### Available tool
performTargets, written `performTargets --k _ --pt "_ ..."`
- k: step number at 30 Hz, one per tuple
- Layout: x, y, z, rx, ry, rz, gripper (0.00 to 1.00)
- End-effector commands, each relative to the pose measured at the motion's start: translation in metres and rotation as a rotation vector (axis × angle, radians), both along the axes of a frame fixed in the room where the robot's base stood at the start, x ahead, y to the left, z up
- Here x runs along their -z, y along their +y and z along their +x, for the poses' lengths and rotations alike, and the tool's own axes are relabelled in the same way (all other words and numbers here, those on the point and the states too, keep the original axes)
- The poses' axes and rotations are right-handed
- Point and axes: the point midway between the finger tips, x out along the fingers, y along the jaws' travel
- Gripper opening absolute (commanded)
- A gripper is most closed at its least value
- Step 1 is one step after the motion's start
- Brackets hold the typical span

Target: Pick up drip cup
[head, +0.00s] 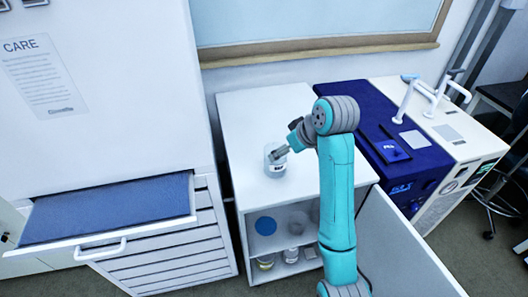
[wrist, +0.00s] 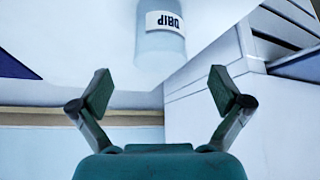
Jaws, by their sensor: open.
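The drip cup is a clear, pale cup with a white label. It stands on the white top of the cabinet in the head view (head: 274,170). In the wrist view the drip cup (wrist: 160,46) is at the top centre, with its label reading DRIP upside down. My gripper (wrist: 160,88) is open and empty, with its two fingers apart on either side of the cup's line. The cup lies beyond the fingertips, not between them. In the head view my gripper (head: 280,154) is close to the cup and overlaps part of it.
A blue machine (head: 371,110) stands to the right. A tall white unit with a pulled-out blue-topped drawer (head: 110,208) is on the left. The cabinet top around the cup is clear.

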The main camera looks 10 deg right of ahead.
Motion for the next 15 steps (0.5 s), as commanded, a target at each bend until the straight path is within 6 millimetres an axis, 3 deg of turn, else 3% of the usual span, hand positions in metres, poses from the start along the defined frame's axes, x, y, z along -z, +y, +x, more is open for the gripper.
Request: performTargets --k 4,15 --pt "0.003 0.001 0.004 -0.006 0.008 -0.002 1.0" --pt "0.041 0.011 0.027 -0.004 0.009 -0.003 1.0"
